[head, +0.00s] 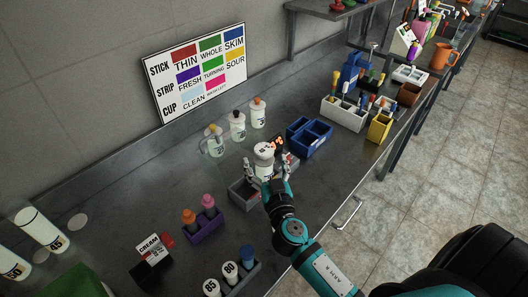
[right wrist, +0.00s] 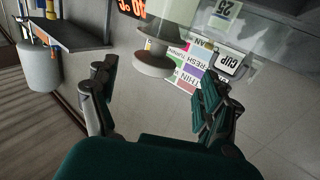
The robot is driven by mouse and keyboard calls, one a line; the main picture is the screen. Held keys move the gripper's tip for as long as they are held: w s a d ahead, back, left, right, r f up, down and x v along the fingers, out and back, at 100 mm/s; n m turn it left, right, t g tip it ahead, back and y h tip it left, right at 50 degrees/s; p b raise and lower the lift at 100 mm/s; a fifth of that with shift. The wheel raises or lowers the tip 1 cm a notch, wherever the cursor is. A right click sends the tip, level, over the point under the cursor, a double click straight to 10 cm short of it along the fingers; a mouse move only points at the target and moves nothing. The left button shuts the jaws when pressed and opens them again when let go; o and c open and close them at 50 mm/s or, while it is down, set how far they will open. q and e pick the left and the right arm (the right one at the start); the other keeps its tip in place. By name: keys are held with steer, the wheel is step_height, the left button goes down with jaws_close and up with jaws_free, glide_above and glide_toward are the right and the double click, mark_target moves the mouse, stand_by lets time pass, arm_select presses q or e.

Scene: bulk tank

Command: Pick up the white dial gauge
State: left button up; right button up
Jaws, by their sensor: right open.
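A white round-topped piece with dark marks, which looks like the white dial gauge (head: 264,149), stands upright at a grey open tray (head: 243,194) on the dark counter. My right gripper (head: 268,168) is at it, with one finger to each side. In the right wrist view, a pale round disc on a short stem, likely the same gauge (right wrist: 153,64), shows beyond the fingertips of my open right gripper (right wrist: 158,90), with a gap on both sides. Its dial face cannot be made out there. My left gripper is not in view.
A small orange-lit display (head: 279,144) is close to the gauge. A blue bin (head: 310,136) is right of it, and white bottles (head: 237,126) stand behind. A purple holder (head: 205,225) is in front left. Bare counter shows right of the gripper.

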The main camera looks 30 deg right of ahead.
mark_target(266, 158)
steer(key=shift+w+d+r+p, duration=0.15)
steer(key=shift+w+p, duration=0.15)
steer(key=shift+w, duration=0.1)
steer(key=p+x, duration=0.1)
steer(key=x, duration=0.2)
steer(key=shift+w+d+p, duration=0.3)
steer(key=shift+d+p, duration=0.1)
steer(key=shift+w+d+f, duration=0.1)
steer(key=shift+w+f, duration=0.2)
steer(key=shift+w, duration=0.05)
steer(key=shift+s, duration=0.1)
steer(key=shift+c, duration=1.2)
steer(key=c, duration=1)
step_height(266, 158, up, 10)
steer(key=shift+r+p, duration=0.1)
steer(key=shift+p, duration=1.05)
steer(key=shift+c, duration=0.2)
arm_select(q)
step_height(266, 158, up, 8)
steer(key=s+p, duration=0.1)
steer(key=p, duration=0.2)
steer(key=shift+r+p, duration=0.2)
steer(key=shift+p, duration=0.15)
arm_select(e)
steer(key=shift+r, duration=1.9)
